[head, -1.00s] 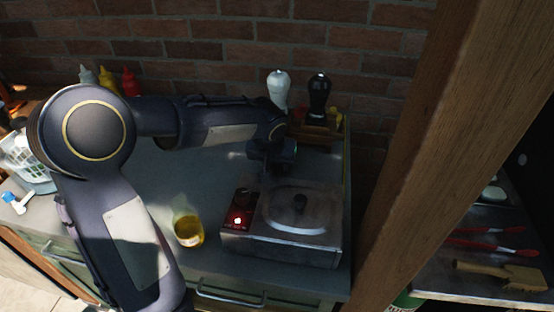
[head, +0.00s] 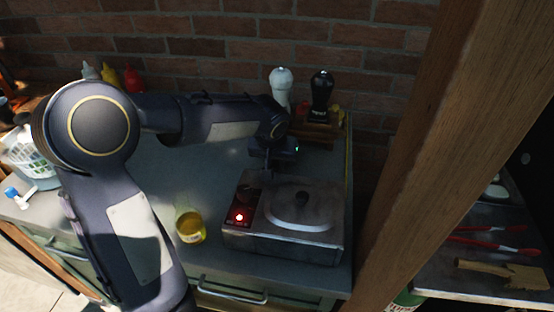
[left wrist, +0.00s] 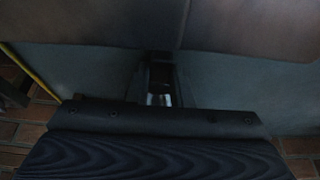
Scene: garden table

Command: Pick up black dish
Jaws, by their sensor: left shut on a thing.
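A dark, boxy metal dish (head: 325,238) with an oval lid and black knob stands at the front right of the counter. It is the thing in view that best fits the black dish. A red light glows on its control panel. My left gripper (head: 267,168) reaches down at its back edge and is shut on it; the fingertips are mostly hidden. In the left wrist view, the gripper (left wrist: 160,85) meets a large brownish surface of the dish (left wrist: 95,22) near a seam; the exact grip is dark. My right gripper is not in view.
A yellow jar (head: 190,228) stands left of the dish. White (head: 281,90) and black (head: 320,97) shakers stand behind, by the brick wall (head: 220,60). A wooden post (head: 430,130) rises at the right.

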